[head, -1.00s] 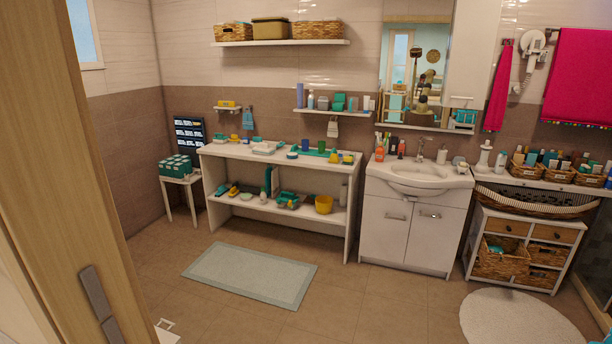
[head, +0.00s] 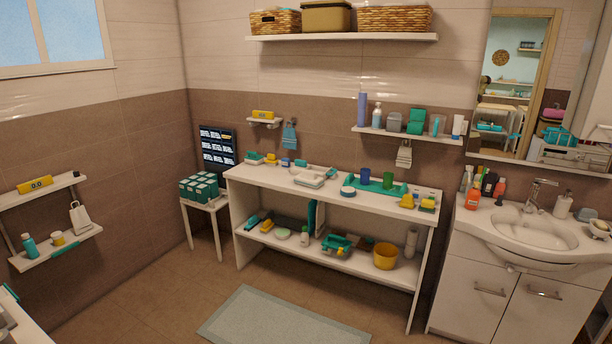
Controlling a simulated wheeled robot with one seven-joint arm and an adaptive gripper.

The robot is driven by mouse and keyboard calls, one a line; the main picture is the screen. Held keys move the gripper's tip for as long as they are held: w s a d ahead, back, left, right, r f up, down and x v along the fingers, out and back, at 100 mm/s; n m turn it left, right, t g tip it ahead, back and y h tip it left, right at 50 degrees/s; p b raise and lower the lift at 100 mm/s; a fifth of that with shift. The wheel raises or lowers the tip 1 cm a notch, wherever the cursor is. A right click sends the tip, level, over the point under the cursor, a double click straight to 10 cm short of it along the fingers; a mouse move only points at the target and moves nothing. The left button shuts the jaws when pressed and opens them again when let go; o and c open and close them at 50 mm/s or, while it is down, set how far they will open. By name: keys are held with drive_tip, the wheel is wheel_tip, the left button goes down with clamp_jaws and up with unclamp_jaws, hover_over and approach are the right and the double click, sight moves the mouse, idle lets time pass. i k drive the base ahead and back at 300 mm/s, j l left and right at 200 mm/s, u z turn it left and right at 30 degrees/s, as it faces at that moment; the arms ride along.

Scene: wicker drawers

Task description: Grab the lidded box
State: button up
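An olive-tan box with what looks like a lid (head: 326,16) stands on the high white wall shelf (head: 345,38). It sits between a smaller wicker basket (head: 275,21) on its left and a longer wicker basket (head: 394,19) on its right. The top of the box is close to the upper edge of the head view. My gripper is not in view.
A white two-tier table (head: 330,262) with many small items stands below the shelf. A small stand (head: 206,209) with teal boxes is to its left, a sink cabinet (head: 505,292) to its right. A pale mat (head: 279,317) lies on the open floor.

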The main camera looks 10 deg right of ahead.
sight(414, 128)
drive_tip(key=i, duration=2.45)
